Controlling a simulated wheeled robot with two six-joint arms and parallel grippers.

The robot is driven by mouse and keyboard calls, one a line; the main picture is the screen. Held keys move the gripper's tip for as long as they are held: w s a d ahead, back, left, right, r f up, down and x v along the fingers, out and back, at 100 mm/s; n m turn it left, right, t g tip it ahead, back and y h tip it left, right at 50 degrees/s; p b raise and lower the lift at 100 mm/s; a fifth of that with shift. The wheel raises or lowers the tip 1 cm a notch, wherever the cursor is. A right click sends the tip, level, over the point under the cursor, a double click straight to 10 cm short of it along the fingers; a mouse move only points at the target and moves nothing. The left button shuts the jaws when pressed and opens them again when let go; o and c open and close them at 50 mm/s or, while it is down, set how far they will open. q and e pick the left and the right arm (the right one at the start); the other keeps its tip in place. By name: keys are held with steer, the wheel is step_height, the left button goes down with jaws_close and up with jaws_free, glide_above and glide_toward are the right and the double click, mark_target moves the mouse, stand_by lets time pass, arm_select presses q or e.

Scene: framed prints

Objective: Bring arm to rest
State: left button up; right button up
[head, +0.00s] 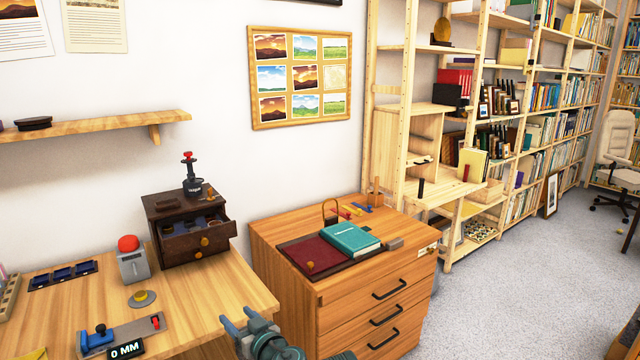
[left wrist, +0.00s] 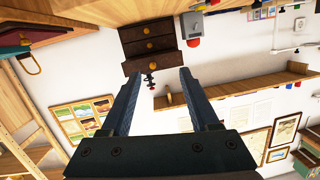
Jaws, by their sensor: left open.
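My left gripper (head: 250,325) shows at the bottom of the head view, in front of the gap between the wooden desk (head: 225,285) and the drawer cabinet (head: 345,310). In the left wrist view my left gripper (left wrist: 158,85) has its two dark fingers spread apart with nothing between them. That view appears upside down. A small dark drawer box (left wrist: 150,48) lies beyond the fingertips there; the same drawer box (head: 170,222) stands on the desk in the head view, with its top drawer pulled out. My right gripper is in neither view.
On the desk are a grey device with a red button (head: 131,260), a yellow knob on a disc (head: 142,298) and a "0 MM" gauge (head: 125,349). A teal book (head: 350,238) and a dark red one (head: 313,256) lie on the cabinet. Bookshelves line the right; grey floor (head: 500,290) is clear.

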arm_select(q)
steer(key=s+f+m+g+h, duration=0.2)
steer(key=s+f+g, duration=0.2)
steer(key=f, duration=0.4)
steer(key=s+d+f+m+g+h, duration=0.75)
steer(key=s+d+f, duration=0.25)
steer(key=s+d, duration=0.35)
step_height(320, 180, up, 17)
steer(key=p, duration=1.7)
steer(key=shift+a+m+g, duration=0.4)
steer(key=shift+m+g, duration=0.05)
